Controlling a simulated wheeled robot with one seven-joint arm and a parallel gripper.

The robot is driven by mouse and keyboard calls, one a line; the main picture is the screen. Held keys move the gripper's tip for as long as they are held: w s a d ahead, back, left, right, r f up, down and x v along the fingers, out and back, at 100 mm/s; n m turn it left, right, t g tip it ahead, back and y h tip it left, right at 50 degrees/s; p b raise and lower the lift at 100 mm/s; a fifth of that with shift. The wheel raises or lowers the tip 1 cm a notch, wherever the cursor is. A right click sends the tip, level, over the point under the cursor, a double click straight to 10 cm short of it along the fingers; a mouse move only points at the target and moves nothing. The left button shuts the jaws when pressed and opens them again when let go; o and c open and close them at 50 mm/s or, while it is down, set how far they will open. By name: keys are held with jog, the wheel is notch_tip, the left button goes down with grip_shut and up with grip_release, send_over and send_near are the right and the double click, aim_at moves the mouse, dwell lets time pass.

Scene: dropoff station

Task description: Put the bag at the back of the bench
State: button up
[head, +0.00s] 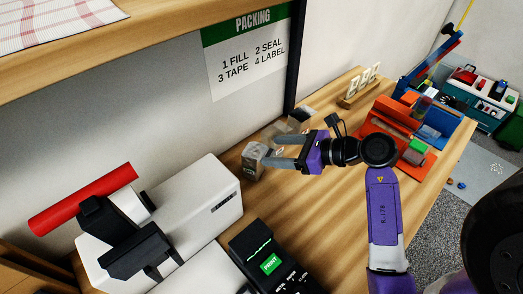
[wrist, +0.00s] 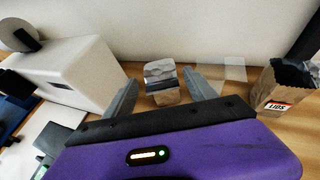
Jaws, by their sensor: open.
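Two small bag-like things stand on the wooden bench (head: 330,185). One, a brown-grey bag (head: 253,160) with a crumpled silvery top, stands upright just beyond my fingertips. In the wrist view this bag (wrist: 161,82) shows between and beyond the two fingers, close to the back wall. My gripper (head: 270,151) is open, with its fingers pointing at the bag; I cannot tell whether they touch it. The other, a dark-topped brown bag labelled LIDS (wrist: 284,88), stands to the right in the wrist view. My gripper partly hides the bench.
A white machine (head: 185,210) with a red roll (head: 83,198) stands at the left. A label printer (head: 268,260) is at the front. Red and blue bins (head: 395,132) and a wooden number stand (head: 360,88) are farther right. A shelf (head: 60,50) overhangs the upper left.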

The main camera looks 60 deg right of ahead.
jog(key=s+a+r+m+t+y, duration=0.2)
jog(key=s+a+r+m+t, duration=0.15)
jog(key=a+r+m, duration=0.55)
jog(key=s+a+r+m+t+y, duration=0.3)
jog(key=a+m+t, duration=0.15)
jog(key=a, duration=0.75)
jog(key=s+a+f+m+g+h, duration=0.1)
jog(key=s+f+m+g+h, duration=0.1)
jog(key=m, duration=0.6)
jog(key=s+a+f+m+g+h, duration=0.1)
jog(key=s+f+m+g+h, duration=0.1)
jog(key=s+f+m, duration=0.3)
jog(key=s+f+m+g+h, duration=0.2)
jog(key=s+f+m, duration=0.2)
jog(key=m, duration=0.6)
jog(key=shift+a+f+m+h, duration=0.15)
jog(key=shift+a+m+h, duration=0.15)
jog(key=shift+a+m, duration=0.1)
jog(key=shift+w, duration=0.1)
